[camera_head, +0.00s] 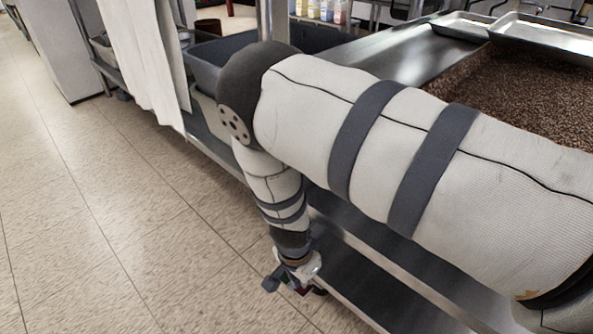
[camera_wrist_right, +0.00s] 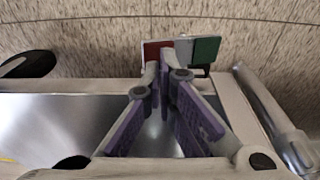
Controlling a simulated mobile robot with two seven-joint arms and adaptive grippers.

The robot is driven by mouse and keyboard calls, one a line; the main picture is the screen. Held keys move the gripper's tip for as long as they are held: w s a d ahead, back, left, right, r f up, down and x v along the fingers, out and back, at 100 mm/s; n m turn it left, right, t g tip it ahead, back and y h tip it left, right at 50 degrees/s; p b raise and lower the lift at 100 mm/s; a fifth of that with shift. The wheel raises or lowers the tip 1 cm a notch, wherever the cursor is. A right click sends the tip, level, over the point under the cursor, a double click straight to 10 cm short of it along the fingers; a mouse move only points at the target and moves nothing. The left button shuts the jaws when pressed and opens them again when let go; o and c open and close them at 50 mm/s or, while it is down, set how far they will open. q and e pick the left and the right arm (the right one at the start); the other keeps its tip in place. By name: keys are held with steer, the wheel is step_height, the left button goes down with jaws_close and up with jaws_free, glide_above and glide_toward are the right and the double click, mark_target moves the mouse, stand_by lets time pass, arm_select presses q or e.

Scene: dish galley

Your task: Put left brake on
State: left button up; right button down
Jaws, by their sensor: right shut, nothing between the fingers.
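The brake is a small pedal with a red pad (camera_wrist_right: 155,49) and a green pad (camera_wrist_right: 205,50) side by side, low over the floor in the right wrist view. My right gripper (camera_wrist_right: 164,66) is shut and empty, with its purple fingers together. Its tips overlap the lower edge of the red pad in that view; I cannot tell whether they touch it. In the head view my right gripper (camera_head: 291,280) hangs low beside the lower shelf, and the pedal is mostly hidden behind it. My left gripper is not in view.
A steel lower shelf (camera_head: 380,290) runs beside my right arm, and a metal post (camera_wrist_right: 270,110) stands right of the pedal. A basin of brown grit (camera_head: 520,90), metal trays (camera_head: 545,35) and a white cloth (camera_head: 145,60) are above. The tiled floor (camera_head: 90,230) at left is clear.

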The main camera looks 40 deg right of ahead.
mark_target(302, 288)
steer(key=shift+f+b, duration=0.6)
steer(key=shift+f, duration=0.7)
stand_by(0.8)
steer(key=shift+r+p, duration=1.85)
steer(key=shift+r, duration=1.8)
steer(key=shift+f, duration=0.1)
